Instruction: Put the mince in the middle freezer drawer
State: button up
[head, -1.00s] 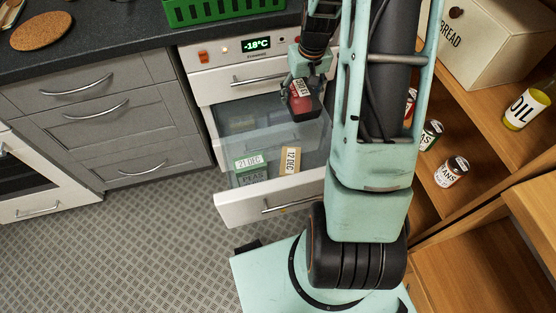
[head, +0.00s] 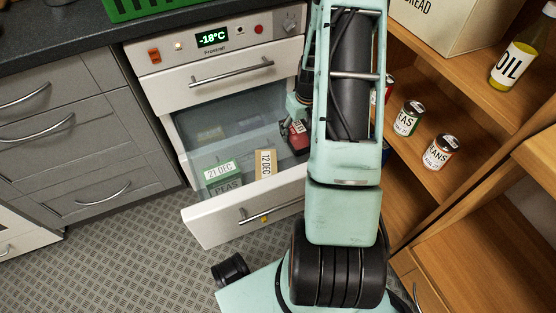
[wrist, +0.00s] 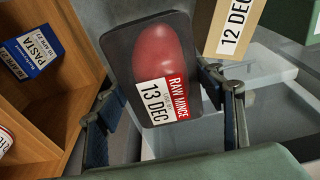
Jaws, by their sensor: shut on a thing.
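The mince is a dark tray with red meat and a "RAW MINCE 13 DEC" label (wrist: 155,60). My gripper (wrist: 160,88) is shut on it, one finger on each side. In the head view my gripper (head: 297,110) points down and holds the mince (head: 299,141) over the right part of the open freezer drawer (head: 240,212). Whether the tray touches the drawer floor I cannot tell. The drawer, below a shut one, is pulled out. It holds a green peas box (head: 222,178) and a tan pack marked "12 DEC" (head: 265,164), both left of the mince.
The freezer's shut upper drawer (head: 215,82) is above. My arm hides the open drawer's right end. A wooden shelf on the right holds a peas can (head: 408,118), a beans can (head: 441,151) and an oil jar (head: 511,66). A pasta box (wrist: 30,50) shows in the wrist view.

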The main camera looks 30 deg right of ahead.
aim_at(301, 136)
notch_tip(301, 136, down, 15)
jog(key=b, duration=0.4)
jog(key=shift+f, duration=0.25)
jog(key=o, duration=1.4)
jog(key=shift+r, duration=0.1)
jog(key=r+p, duration=0.1)
jog(key=r, duration=0.3)
jog(key=s+r+p, duration=0.1)
jog(key=r, duration=0.3)
jog(key=r+p, duration=0.2)
jog(key=r, duration=0.2)
jog(key=shift+s+a, duration=0.1)
jog(key=shift+s, duration=0.3)
jog(key=shift+r, duration=0.15)
